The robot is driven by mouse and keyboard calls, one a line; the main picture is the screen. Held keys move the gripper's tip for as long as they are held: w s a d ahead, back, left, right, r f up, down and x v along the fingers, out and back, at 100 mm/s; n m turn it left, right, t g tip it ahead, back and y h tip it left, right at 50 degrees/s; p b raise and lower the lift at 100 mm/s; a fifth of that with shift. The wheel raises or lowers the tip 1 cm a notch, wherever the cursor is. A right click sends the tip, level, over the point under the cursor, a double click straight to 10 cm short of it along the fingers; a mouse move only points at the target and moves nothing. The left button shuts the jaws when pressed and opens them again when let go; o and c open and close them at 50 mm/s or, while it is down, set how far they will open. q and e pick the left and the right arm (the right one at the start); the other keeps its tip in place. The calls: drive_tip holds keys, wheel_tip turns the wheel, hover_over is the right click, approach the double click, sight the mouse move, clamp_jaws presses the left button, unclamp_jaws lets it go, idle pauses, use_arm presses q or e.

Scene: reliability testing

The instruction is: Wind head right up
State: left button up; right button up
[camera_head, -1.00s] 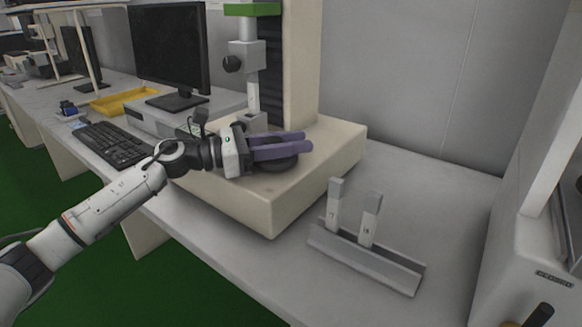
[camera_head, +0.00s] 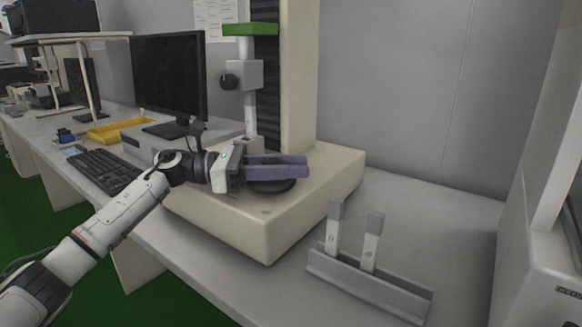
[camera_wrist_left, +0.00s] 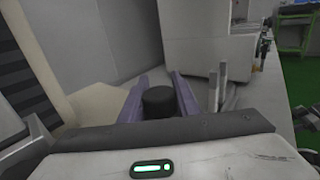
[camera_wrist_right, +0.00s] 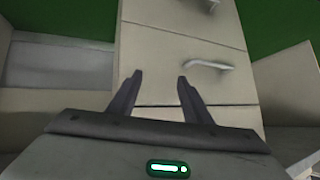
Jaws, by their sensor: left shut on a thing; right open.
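The testing machine has a cream base (camera_head: 230,221) and a tall column. My left gripper (camera_head: 306,167) reaches over the base with purple fingers above a black round disc (camera_head: 270,186). In the left wrist view, the left gripper (camera_wrist_left: 158,95) is shut on a black cylindrical knob (camera_wrist_left: 159,101) between its fingers. The knob's lower part is hidden. My right gripper (camera_wrist_right: 158,78) shows only in its wrist view, open and empty.
A metal bracket (camera_head: 365,280) with two upright posts stands right of the base. A monitor (camera_head: 170,80), keyboard (camera_head: 103,171) and yellow tray (camera_head: 118,129) are at left. A cabinet with a drawer handle (camera_wrist_right: 208,65) is before my right gripper.

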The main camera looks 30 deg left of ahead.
use_arm(q)
drive_tip(key=o, duration=1)
drive_tip(key=shift+o, duration=0.2)
drive_tip(key=v, duration=0.9)
drive_tip(key=shift+b, duration=0.35)
drive_tip(key=shift+s+a, duration=0.4)
drive_tip(key=shift+a, duration=0.15)
